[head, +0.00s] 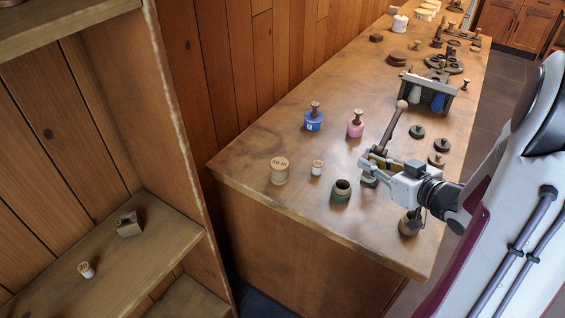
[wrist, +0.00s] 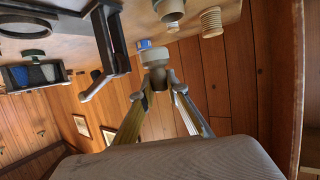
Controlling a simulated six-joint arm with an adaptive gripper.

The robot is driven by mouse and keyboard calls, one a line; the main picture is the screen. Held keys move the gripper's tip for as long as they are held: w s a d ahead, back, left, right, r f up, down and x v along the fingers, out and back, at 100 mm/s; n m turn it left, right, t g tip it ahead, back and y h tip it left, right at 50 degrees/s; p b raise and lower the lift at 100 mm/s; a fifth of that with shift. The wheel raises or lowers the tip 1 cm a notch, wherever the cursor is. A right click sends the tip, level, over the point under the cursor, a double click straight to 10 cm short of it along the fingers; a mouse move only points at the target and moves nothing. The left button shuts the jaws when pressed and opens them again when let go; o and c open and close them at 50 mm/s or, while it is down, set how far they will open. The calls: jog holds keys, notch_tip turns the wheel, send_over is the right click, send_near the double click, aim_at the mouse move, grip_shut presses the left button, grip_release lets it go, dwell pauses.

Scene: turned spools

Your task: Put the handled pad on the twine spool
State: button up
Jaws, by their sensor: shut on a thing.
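My gripper (head: 372,168) is above the front part of the wooden counter. In the wrist view its fingers (wrist: 160,80) are closed on the knobbed handle of a pad (wrist: 155,57). The pad's pale grey, round body sticks out beyond the fingertips. A pale spool marked "50 m" (head: 279,170), which looks like the twine spool, stands upright near the front left edge, to the left of and apart from my gripper. A ribbed spool (wrist: 211,20) shows in the wrist view.
A small white spool (head: 317,167) and a green-based open pot (head: 341,190) stand between gripper and spool. Blue (head: 314,119) and pink (head: 356,125) knobbed pieces stand behind. A long-handled tool (head: 395,122) rises behind the gripper.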

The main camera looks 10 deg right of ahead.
jog(key=w+a+r+n+g+y, duration=0.15)
jog(key=w+a, duration=0.25)
jog(key=a, duration=0.4)
jog(key=w+a+r+n+y, duration=0.2)
jog(key=w+a, duration=0.2)
jog(key=a, duration=0.4)
notch_tip(320, 180, up, 3)
jog(key=m+t+h, duration=0.1)
jog(key=m+h, duration=0.1)
send_over(280, 163)
jog(key=shift+f, duration=0.1)
jog(key=shift+f, duration=3.1)
jog(key=shift+f, duration=0.1)
jog(key=shift+f, duration=1.75)
jog(key=shift+f, duration=0.1)
